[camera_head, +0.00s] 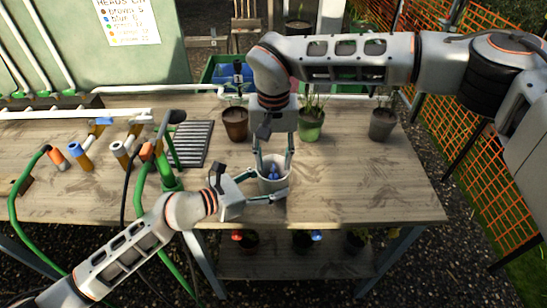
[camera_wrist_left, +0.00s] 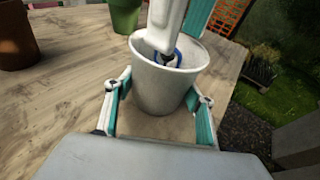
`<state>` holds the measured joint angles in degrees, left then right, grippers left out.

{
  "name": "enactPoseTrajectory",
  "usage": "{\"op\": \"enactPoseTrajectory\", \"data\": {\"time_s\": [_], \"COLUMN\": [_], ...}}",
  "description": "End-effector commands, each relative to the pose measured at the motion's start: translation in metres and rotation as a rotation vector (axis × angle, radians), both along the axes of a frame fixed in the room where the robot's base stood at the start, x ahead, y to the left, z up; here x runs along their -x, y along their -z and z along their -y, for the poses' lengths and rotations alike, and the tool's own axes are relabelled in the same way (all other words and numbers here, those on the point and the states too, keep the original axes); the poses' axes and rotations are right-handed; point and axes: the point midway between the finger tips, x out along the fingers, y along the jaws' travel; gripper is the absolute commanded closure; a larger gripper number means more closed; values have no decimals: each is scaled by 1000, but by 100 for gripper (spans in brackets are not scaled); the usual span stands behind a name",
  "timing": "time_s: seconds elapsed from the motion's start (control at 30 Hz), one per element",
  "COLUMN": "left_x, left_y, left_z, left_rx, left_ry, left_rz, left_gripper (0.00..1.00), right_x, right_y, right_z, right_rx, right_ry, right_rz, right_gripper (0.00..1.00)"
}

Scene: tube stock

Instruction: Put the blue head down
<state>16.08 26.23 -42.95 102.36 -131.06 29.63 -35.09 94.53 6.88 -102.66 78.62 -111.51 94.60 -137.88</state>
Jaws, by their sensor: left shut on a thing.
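A white cup (camera_head: 271,185) stands at the table's front middle. My left gripper (camera_head: 268,190) is shut on the cup, its teal fingers on either side of it in the left wrist view (camera_wrist_left: 158,115). The blue head (camera_head: 273,172) shows inside the cup, and a blue ring of it shows in the left wrist view (camera_wrist_left: 180,58). My right gripper (camera_head: 273,160) points straight down over the cup, its fingers spread apart on either side of the blue head. The fingertips are at or inside the rim and partly hidden.
Behind the cup stand a brown pot (camera_head: 235,124), a green pot (camera_head: 311,125) and a grey pot (camera_head: 382,124). Several tubes with coloured ends and a dark slatted tray (camera_head: 192,143) lie at left. The table (camera_head: 370,190) is clear at right.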

Motion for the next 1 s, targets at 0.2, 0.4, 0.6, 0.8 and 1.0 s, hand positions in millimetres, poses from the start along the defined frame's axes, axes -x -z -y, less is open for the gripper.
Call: {"op": "enactPoseTrajectory", "data": {"time_s": [0.2, 0.4, 0.6, 0.8, 1.0], "left_x": [0, 0, 0, 0, 0], "left_y": [0, 0, 0, 0, 0], "left_z": [0, 0, 0, 0, 0], "left_rx": [0, 0, 0, 0, 0], "left_ry": [0, 0, 0, 0, 0], "left_rz": [-1, -1, -1, -1, -1], "left_gripper": [58, 58, 58, 58, 58], "right_x": [0, -1, -1, -1, 0], "right_y": [0, -5, -31, -57, -70], "right_z": [0, 0, 0, 0, 0], "right_rx": [0, 0, 0, 0, 0], "right_ry": [0, 0, 1, 1, 0], "right_rz": [0, 2, 3, 3, 0], "right_gripper": [62, 62, 62, 62, 62]}}
